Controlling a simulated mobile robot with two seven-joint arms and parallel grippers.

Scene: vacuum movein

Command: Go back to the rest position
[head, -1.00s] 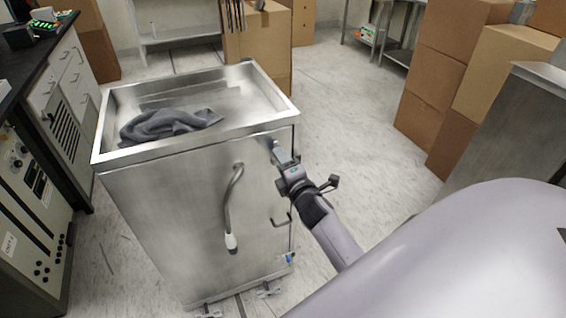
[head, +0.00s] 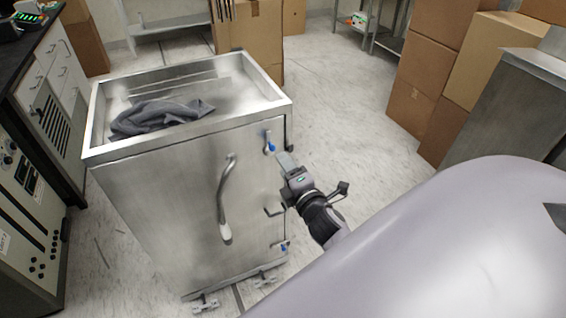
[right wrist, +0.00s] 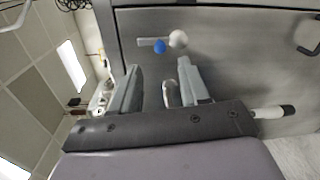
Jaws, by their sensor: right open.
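My right gripper (head: 286,160) is in front of the upper right edge of the steel cabinet (head: 160,205). It is open and holds nothing. In the right wrist view its two fingers (right wrist: 160,88) stand apart, with the cabinet's front face (right wrist: 225,60) beyond them. A small valve with a blue tip (head: 271,146) is just left of the fingertips in the head view. The blue tip (right wrist: 159,46) also shows in the right wrist view, beside a white knob (right wrist: 178,39). My left gripper is out of view.
A grey cloth (head: 160,115) lies in the cabinet's recessed top. A curved handle with a white end (head: 226,195) hangs on its front. A black counter with equipment (head: 30,60) stands left. Cardboard boxes (head: 435,60) are stacked right. The floor (head: 340,110) between is clear.

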